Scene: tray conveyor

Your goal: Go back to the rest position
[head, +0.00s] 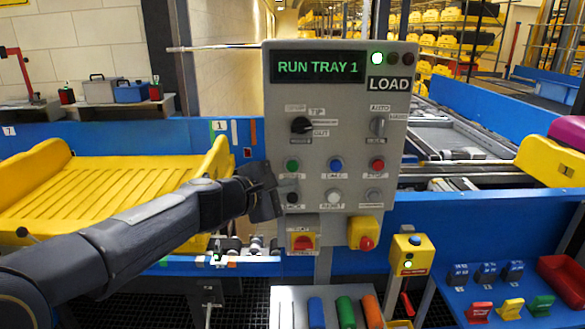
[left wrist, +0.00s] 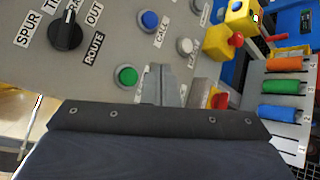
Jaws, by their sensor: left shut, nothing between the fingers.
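My left gripper (head: 277,190) is shut and empty. It is in front of the lower left part of the grey control panel (head: 340,255), close to the black button (head: 292,197); I cannot tell whether it touches. In the left wrist view its shut fingers (left wrist: 162,84) stand between the green button (left wrist: 127,75) and the white button (left wrist: 185,46) and hide part of the panel. My left arm comes in from the left in front of the conveyor. My right gripper is not in view.
A yellow tray (head: 100,185) is on the conveyor at left. Red and yellow switches (head: 364,234) stick out below the panel.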

